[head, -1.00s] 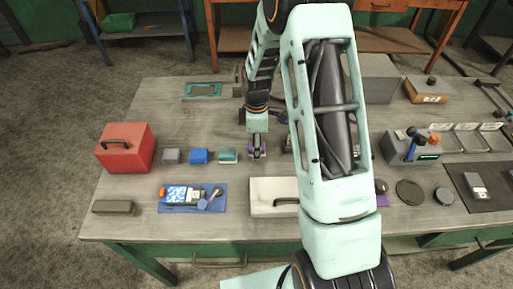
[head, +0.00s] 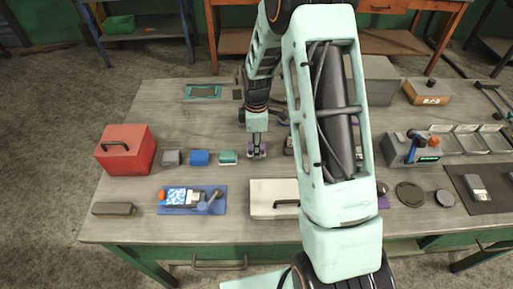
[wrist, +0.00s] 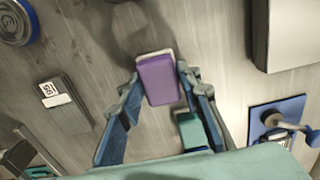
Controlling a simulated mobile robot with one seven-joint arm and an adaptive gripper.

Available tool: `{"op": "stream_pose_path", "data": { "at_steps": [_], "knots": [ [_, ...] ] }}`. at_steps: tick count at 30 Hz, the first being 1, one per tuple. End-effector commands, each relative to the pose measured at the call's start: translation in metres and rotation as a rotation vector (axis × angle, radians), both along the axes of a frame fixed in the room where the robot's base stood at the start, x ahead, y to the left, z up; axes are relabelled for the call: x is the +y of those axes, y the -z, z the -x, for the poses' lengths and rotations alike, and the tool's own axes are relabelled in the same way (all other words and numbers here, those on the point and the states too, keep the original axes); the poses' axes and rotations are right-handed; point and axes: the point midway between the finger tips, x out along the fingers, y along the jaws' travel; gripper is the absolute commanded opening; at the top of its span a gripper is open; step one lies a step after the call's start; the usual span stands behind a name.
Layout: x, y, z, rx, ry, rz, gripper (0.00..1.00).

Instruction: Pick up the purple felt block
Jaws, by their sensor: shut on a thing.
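The purple felt block (wrist: 158,78) is between the two fingers of my gripper (wrist: 158,76) in the wrist view, with a finger against each side. A pale edge shows along its far end. In the head view my gripper (head: 257,152) points down at the middle of the table, right of the teal block, with a little purple showing at its fingers. The block looks low over the tabletop; I cannot tell exactly how much gap is under it.
A teal block (head: 228,157), a blue block (head: 199,157) and a grey block (head: 171,157) stand in a row to the left. A red box (head: 125,150) is farther left. A white box (head: 272,198) lies in front.

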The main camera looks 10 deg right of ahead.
Motion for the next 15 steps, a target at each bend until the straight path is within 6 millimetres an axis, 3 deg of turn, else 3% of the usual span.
{"op": "stream_pose_path", "data": {
  "at_steps": [5, 12, 15],
  "knots": [
    [-0.003, -0.027, -0.006, -0.008, 0.002, 0.001, 0.07],
    [-0.033, -0.085, -0.047, -0.009, 0.005, 0.0, 0.07],
    [-0.045, -0.09, -0.063, -0.004, 0.003, 0.0, 0.07]
  ]
}}
